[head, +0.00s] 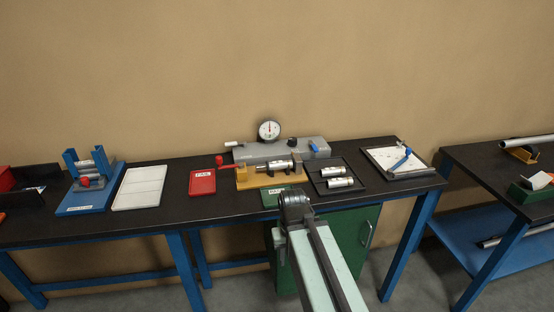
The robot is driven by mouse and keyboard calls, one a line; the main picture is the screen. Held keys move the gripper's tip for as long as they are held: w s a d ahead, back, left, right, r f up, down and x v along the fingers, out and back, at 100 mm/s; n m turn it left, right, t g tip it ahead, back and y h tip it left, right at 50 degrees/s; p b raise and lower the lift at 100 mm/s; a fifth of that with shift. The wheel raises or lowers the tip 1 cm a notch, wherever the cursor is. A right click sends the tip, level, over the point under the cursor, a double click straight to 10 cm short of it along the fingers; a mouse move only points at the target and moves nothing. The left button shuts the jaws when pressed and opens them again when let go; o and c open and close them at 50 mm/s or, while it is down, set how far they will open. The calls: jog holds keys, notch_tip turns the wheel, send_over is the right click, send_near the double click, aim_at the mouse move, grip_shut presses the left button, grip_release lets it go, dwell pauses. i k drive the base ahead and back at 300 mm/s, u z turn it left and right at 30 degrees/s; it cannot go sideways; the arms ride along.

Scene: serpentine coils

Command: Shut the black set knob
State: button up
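A small black knob (292,142) stands on top of a grey test unit (256,152) at the back of the bench. It is right of the unit's round dial gauge (269,130). A blue lever (313,148) sits to the knob's right. The knob's setting is too small to read. My arm reaches in from the bottom, and its dark end with my gripper (296,203) is at the bench's front edge, below and apart from the knob. The fingers cannot be made out, so I cannot tell whether they are open or shut.
A wooden fixture (262,181) with a metal cylinder and red handle stands before the unit. A green cabinet (345,240) is below.

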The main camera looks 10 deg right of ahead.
aim_at(292, 141)
jog(key=u, duration=3.15)
jog(key=k, duration=1.85)
jog(key=z, duration=0.9)
jog(key=i, duration=1.05)
jog(key=u, duration=0.05)
